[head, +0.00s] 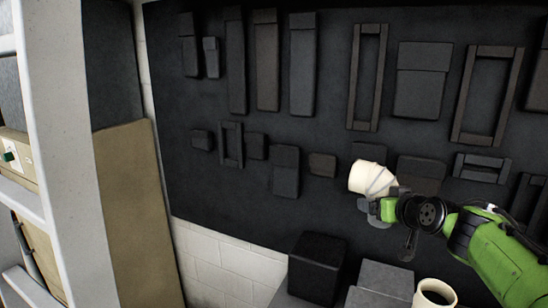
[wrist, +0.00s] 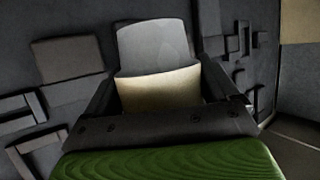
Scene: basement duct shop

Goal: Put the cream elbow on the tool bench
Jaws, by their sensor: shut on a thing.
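The cream elbow (head: 370,178) is held in my gripper (head: 376,203), in front of the dark wall board and above the bench in the head view. In the wrist view the elbow (wrist: 158,70) sits between the two fingers of my gripper (wrist: 165,95), its lower part cream and its upper part grey. A dark grey surface with boxes on it shows at the bottom of the head view, below the elbow; most of it lies out of frame, and I cannot tell for sure that it is the tool bench.
A black box (head: 317,268) and a grey box (head: 384,279) stand below my gripper, with a cream cup (head: 436,294) to their right. The dark board (head: 215,110) with raised shapes covers the wall. A pale shelf frame (head: 62,150) and a tan panel (head: 135,210) stand at left.

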